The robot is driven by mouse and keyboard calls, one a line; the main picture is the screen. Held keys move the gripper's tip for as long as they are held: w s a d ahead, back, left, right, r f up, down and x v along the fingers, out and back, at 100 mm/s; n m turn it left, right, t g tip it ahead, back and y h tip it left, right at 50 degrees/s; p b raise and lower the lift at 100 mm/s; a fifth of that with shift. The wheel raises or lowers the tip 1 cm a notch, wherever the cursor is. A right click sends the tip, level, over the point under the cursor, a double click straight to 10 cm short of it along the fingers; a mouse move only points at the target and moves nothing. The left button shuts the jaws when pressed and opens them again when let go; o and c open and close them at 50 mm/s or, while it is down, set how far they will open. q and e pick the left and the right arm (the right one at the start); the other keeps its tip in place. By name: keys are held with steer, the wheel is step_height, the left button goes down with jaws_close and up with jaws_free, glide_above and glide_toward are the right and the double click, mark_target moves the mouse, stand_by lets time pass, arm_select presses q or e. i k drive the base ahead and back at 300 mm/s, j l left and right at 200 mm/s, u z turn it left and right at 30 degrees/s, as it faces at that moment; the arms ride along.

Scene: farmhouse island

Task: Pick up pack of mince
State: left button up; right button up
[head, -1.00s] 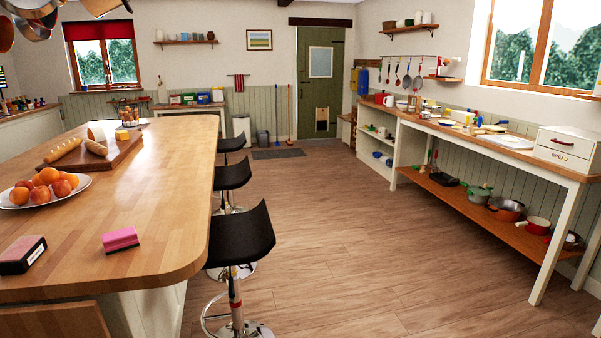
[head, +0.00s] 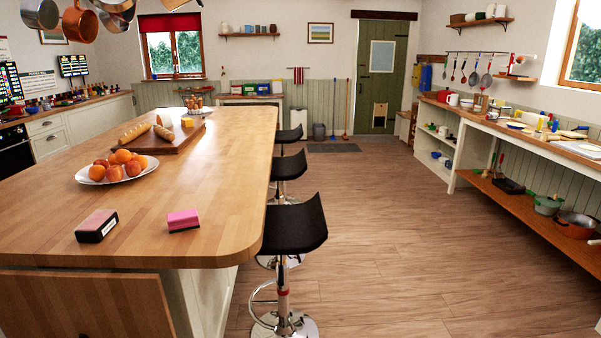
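No thing in view is clearly readable as a pack of mince. A small dark box with a pinkish-brown top and a white label (head: 97,226) lies near the front end of the wooden island top (head: 215,185). A bright pink block with a darker base (head: 183,220) lies to its right, apart from it, near the island's rounded corner. I cannot tell for sure whether either is the mince. Neither of my grippers is in view.
A plate of fruit (head: 118,169) and a board with bread (head: 160,140) stand farther back on the island. Black stools (head: 293,226) line its right side. Open wooden floor (head: 400,230) lies between the island and the right-hand workbench (head: 530,137).

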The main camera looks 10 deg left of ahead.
mark_target(99, 223)
steer(key=u, duration=1.55)
steer(key=i+j, duration=0.55)
steer(key=j, duration=0.15)
